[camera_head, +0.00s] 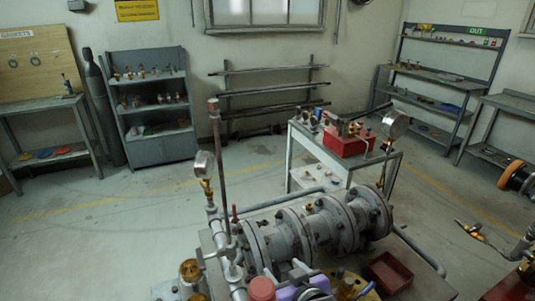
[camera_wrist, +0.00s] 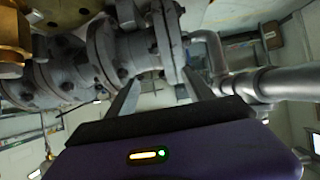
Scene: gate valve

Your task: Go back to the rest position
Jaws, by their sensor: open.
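The grey flanged valve and pipe assembly (camera_head: 312,228) lies on a bench at the lower middle of the head view. Its bolted flanges (camera_wrist: 105,50) fill the upper left of the wrist view. My gripper (camera_wrist: 160,82) points toward the flanged pipe, with its two dark fingers apart and nothing visible between them. Whether the fingertips touch the pipe, I cannot tell. My gripper's purple body shows at the bottom edge of the head view, in front of the pipe; its fingertips are hard to make out there.
Pressure gauges (camera_head: 203,163) and (camera_head: 395,124) rise above the assembly. A red open tray (camera_head: 389,272) sits on the bench. A cart with a red toolbox (camera_head: 346,143) stands behind. Shelves (camera_head: 155,105) line the back wall. Open floor (camera_head: 100,220) lies at the left.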

